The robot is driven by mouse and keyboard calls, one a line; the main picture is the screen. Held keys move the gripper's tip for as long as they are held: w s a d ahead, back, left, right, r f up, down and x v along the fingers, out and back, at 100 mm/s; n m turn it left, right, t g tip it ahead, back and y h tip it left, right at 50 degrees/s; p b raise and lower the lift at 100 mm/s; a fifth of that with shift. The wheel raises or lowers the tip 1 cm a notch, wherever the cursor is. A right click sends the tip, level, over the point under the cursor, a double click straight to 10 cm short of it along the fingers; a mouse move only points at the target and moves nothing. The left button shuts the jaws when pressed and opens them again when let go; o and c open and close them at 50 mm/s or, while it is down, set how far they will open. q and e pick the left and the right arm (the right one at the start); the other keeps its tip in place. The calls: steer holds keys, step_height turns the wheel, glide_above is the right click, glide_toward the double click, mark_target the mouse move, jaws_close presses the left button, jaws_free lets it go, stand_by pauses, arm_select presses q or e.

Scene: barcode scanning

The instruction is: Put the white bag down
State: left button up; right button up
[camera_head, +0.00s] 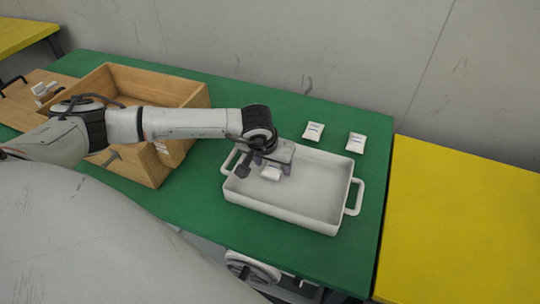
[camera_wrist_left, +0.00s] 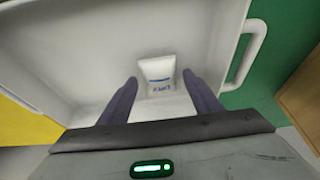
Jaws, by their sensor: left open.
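A small white bag (camera_head: 271,173) with blue print lies on the floor of the white tray (camera_head: 290,215), near the tray's left end. In the left wrist view the bag (camera_wrist_left: 157,68) shows just beyond and between the fingertips, with a gap on each side. My left gripper (camera_head: 270,169) reaches down into the tray and is open around the bag. Two similar white bags, one (camera_head: 313,131) behind the tray and one (camera_head: 356,143) farther right, lie on the green table. My right gripper is not in view.
The tray has a raised rim and handles, the right one (camera_head: 355,197) standing out. An open wooden box (camera_head: 130,165) stands left, under my left arm. The green tabletop (camera_head: 372,180) is clear right of the tray. A yellow table (camera_head: 465,220) adjoins it.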

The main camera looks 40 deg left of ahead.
arm_select(q)
steer(key=v, duration=1.1)
steer(key=shift+s+r, duration=0.25)
steer(key=shift+r, duration=0.1)
